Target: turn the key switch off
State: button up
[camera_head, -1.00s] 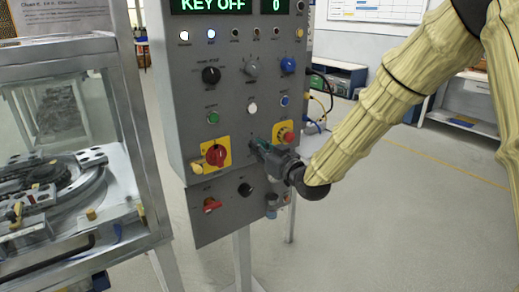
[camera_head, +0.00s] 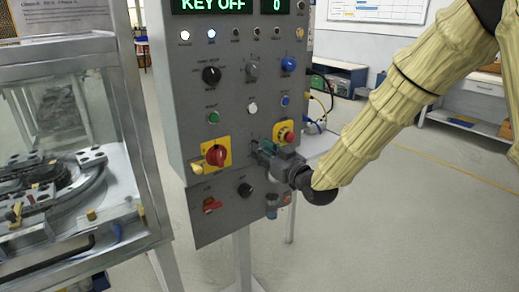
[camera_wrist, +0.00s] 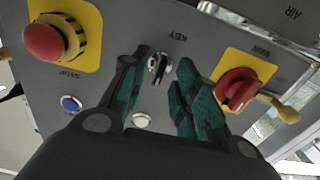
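The key switch (camera_wrist: 159,68), a small metal key in a round lock under the label KEY, sits on the grey control panel (camera_head: 222,130). In the wrist view my gripper (camera_wrist: 163,60) is open, with one teal finger on each side of the key and a gap visible around it. In the head view my gripper (camera_head: 258,149) is at the panel's lower right and hides most of the key switch. The green display (camera_head: 212,5) at the panel's top reads KEY OFF.
A red emergency button (camera_wrist: 44,43) on a yellow plate is left of my fingers in the wrist view. A red rotary switch (camera_wrist: 237,89) is close on the right. A glass-walled ring-track cabinet (camera_head: 75,150) stands left of the panel. Floor at right is clear.

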jog(key=v, duration=0.9)
jog(key=shift+s+d, duration=0.2)
jog(key=shift+s, duration=0.1)
jog(key=s+d+f+m+g+h+p, duration=0.25)
jog(key=s+f, duration=0.25)
jog(key=f, duration=0.5)
jog(key=s+d+f+m+g+h+p, duration=0.1)
jog(key=s+d+f+g+h+p, duration=0.2)
jog(key=f, duration=0.6)
jog(key=s+d+f+m+g+h+p, duration=0.1)
jog(key=s+d+f+m, duration=0.1)
jog(key=s+f, duration=0.6)
jog(key=s+d+f+g+h+p, duration=0.1)
jog(key=s+d+f+g, duration=0.1)
jog(key=s, duration=0.6)
jog(key=s+d+f+m+g+h+p, duration=0.1)
jog(key=s+d+f+g+p, duration=0.1)
jog(key=s+f, duration=0.5)
jog(key=s+d+f+m+g+h+p, duration=0.1)
jog(key=s+d+f+g, duration=0.3)
jog(key=s, duration=0.7)
jog(key=shift+d+f+h+p, duration=0.3)
jog(key=shift+f+h+p, duration=0.2)
jog(key=shift+p, duration=0.2)
jog(key=shift+s, duration=0.1)
